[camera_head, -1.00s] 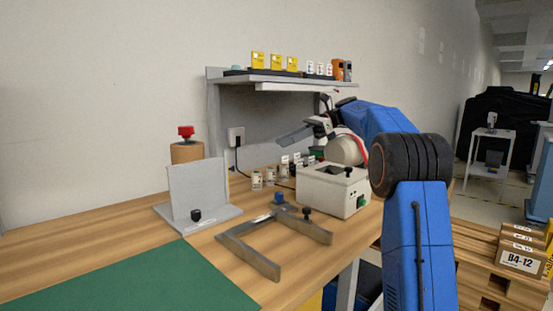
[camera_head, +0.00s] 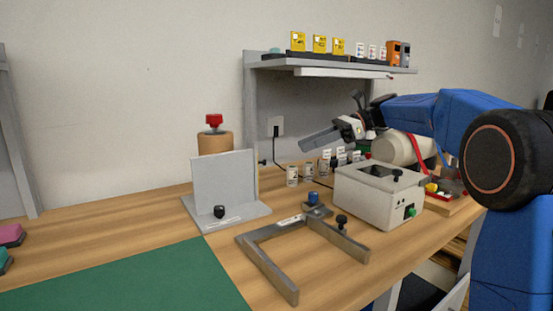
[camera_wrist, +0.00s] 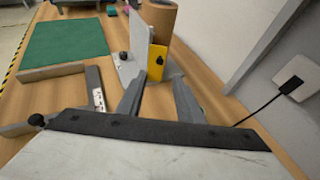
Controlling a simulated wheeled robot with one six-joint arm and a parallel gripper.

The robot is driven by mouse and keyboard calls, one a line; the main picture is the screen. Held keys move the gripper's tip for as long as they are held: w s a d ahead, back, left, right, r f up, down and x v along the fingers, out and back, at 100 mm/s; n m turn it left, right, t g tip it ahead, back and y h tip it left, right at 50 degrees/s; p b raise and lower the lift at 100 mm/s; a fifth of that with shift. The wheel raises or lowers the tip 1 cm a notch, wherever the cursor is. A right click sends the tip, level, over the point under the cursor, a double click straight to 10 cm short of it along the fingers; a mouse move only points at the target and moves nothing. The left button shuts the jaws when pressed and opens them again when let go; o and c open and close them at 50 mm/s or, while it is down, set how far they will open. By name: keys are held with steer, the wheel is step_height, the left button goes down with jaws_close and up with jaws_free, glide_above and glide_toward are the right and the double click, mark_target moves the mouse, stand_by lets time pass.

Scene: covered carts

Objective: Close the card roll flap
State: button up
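A brown card roll (camera_head: 214,143) stands upright behind a grey upright plate on the bench, with a red knob (camera_head: 213,119) on top. The roll (camera_wrist: 160,18) also shows at the top of the wrist view. A yellow plate with a black spot (camera_wrist: 157,62) stands beside the grey plate, in front of the roll. I cannot tell which part is the flap. My gripper (camera_head: 322,139) is above the bench, to the right of the roll. In the wrist view my gripper (camera_wrist: 160,82) has its two grey fingers apart, with nothing held, pointing towards the yellow plate.
A grey angle plate (camera_head: 225,175) stands in front of the roll. A grey frame (camera_head: 268,268) and a white box (camera_head: 375,205) lie to its right. Small jars (camera_head: 292,176) stand behind the box. A shelf (camera_head: 330,67) overhangs the back. A green mat (camera_head: 130,282) lies clear at front left.

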steer(key=x, duration=1.1)
steer(key=shift+a+f, duration=0.1)
jaws_close()
